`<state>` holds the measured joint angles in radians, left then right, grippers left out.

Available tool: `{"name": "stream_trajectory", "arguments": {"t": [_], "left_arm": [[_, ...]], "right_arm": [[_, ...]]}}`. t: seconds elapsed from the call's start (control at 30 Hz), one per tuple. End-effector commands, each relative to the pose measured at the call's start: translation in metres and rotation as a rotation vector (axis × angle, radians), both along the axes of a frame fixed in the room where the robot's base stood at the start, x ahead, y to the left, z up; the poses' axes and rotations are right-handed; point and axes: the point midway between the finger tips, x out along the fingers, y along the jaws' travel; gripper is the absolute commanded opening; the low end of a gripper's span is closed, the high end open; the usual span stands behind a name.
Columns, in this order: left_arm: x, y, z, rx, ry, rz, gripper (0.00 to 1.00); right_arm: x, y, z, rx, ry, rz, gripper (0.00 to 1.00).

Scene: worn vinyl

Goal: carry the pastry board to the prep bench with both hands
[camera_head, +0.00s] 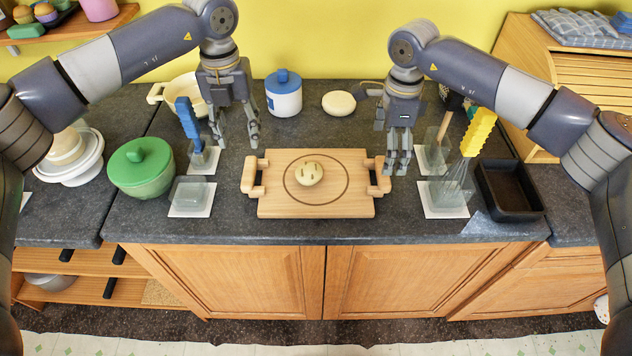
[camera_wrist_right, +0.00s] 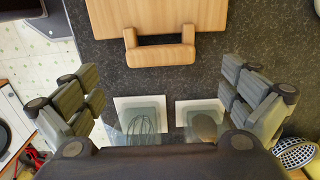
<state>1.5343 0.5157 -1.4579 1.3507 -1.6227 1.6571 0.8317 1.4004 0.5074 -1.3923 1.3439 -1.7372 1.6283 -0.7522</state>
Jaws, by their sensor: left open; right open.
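The wooden pastry board (camera_head: 272,207) lies flat on the dark countertop, with a raised handle at each end and a dark ring marked on top. A round pale dough piece (camera_head: 309,174) sits inside the ring. My left gripper (camera_head: 239,143) is open and empty, above and behind the board's left handle (camera_head: 254,176). My right gripper (camera_head: 397,168) is open and empty, close beside the right handle (camera_head: 380,176). In the right wrist view, the right handle (camera_wrist_right: 160,56) lies ahead of the spread fingers (camera_wrist_right: 160,98), apart from them. I cannot tell which surface is the prep bench.
A green lidded pot (camera_head: 141,168) and a glass container on a white card (camera_head: 192,195) stand left. A whisk in a glass holder (camera_head: 447,192) and a black tray (camera_head: 509,190) stand right. A blue-lidded jar (camera_head: 284,95) stands behind. The counter before the board is clear.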

Motion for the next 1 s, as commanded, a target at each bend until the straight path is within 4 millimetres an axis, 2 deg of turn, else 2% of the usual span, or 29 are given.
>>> {"name": "stream_trajectory", "arguments": {"t": [0.1,0.3,1.0], "left_arm": [[0.0,0.0,0.0,0.0,0.0,0.0,0.43],[0.0,0.0,0.0,0.0,0.0,0.0,0.43],[0.0,0.0,0.0,0.0,0.0,0.0,0.43]], "right_arm": [[0.001,0.0,0.022,0.0,-0.002,0.0,1.0],[0.0,0.0,0.039,-0.001,0.0,0.0,1.0],[0.0,0.0,0.041,0.0,0.001,0.0,1.0]]}}
